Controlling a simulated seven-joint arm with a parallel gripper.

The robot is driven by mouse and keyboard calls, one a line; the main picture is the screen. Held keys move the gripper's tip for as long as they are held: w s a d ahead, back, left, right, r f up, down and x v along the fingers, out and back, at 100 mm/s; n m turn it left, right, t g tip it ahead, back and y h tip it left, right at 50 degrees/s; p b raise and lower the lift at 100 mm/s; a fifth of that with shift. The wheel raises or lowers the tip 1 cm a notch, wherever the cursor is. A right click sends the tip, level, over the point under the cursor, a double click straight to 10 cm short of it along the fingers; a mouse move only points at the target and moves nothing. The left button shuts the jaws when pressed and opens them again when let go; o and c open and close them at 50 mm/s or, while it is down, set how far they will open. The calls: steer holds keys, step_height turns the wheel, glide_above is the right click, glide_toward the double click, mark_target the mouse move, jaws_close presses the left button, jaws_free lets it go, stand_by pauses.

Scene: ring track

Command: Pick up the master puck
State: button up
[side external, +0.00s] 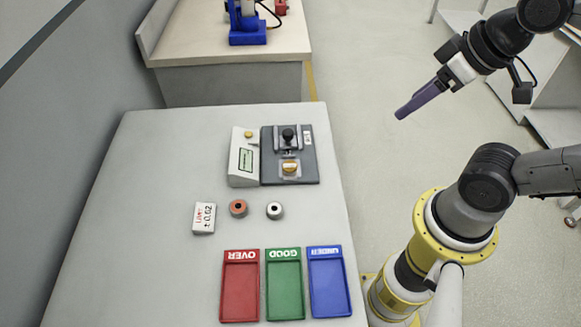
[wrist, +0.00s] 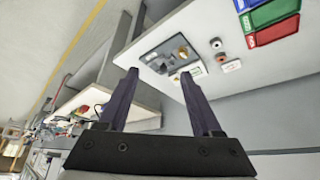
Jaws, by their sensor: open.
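Two small round pucks with dark centres sit apart on the pale table, an orange-red puck (side external: 238,208) and a silver puck (side external: 274,210). The frames do not mark which is the master. In the wrist view the orange-red puck (wrist: 221,57) and silver puck (wrist: 215,43) look small and distant, beyond the fingers. My gripper (side external: 402,113) is up in the air, right of the table and well away from both pucks. In the wrist view my gripper (wrist: 158,73) has its two dark purple fingers spread, with nothing held between them.
A white card (side external: 204,218) stands left of the pucks. Behind them are a display box (side external: 243,160) and a dark gauge plate (side external: 308,165). Red (side external: 240,290), green (side external: 285,290) and blue (side external: 329,285) trays lie in front. The table's left side (side external: 140,220) is clear.

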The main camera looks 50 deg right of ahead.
steer(key=shift+o, duration=1.2)
